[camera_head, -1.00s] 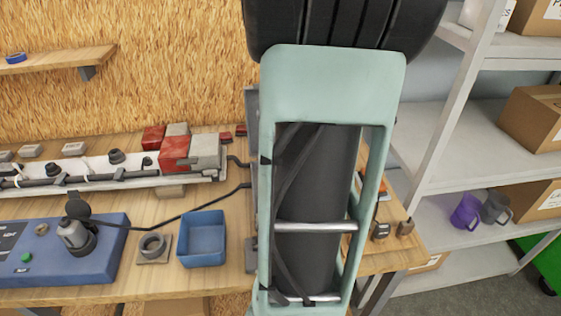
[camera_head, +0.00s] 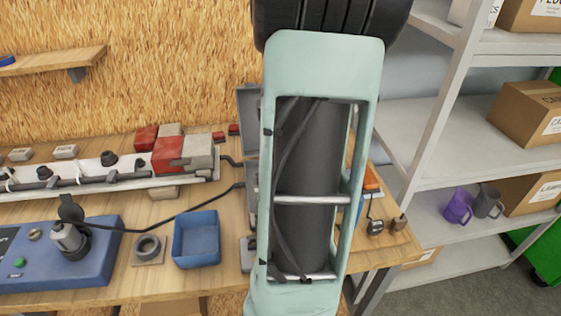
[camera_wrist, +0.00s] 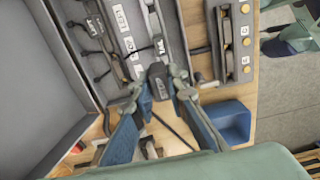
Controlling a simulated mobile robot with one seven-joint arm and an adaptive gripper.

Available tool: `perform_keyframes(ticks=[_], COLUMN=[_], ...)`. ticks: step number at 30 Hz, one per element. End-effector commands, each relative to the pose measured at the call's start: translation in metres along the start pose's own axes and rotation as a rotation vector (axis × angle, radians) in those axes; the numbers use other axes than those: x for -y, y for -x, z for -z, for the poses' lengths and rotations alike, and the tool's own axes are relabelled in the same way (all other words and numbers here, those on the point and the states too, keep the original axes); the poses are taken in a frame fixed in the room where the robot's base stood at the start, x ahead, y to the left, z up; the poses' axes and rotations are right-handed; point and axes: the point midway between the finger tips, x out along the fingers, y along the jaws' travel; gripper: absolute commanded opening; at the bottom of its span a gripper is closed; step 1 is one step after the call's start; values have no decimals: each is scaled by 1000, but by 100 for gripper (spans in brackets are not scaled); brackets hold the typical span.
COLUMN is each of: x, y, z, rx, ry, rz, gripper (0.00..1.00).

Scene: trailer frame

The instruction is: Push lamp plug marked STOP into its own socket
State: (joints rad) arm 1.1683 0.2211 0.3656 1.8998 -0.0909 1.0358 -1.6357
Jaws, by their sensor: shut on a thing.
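In the wrist view, my gripper (camera_wrist: 160,82) has its two blue fingers shut on a small dark plug (camera_wrist: 158,88). Its marking is too small to read. The plug is held over an open grey case (camera_wrist: 92,55), with a black cable near it. Inside the case are lettered white labels (camera_wrist: 120,15) and several dark plugs or sockets with cables. I cannot make out which socket is marked STOP, nor whether the held plug touches one. In the head view, my pale green arm hides the gripper and most of the case.
A blue bin (camera_head: 196,240) stands on the wooden bench, beside a grey ring (camera_head: 148,247) and a blue control box (camera_head: 60,262). A long light bar (camera_head: 100,172) with red and grey blocks lies behind. Metal shelves (camera_head: 430,120) stand at the right.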

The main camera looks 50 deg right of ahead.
Motion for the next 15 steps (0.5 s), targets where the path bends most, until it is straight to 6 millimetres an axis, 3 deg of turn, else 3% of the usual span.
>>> perform_keyframes(ticks=[15], x=[-58], y=[-22], z=[-10], rx=[-1], ry=[0], rz=[2], gripper=[0])
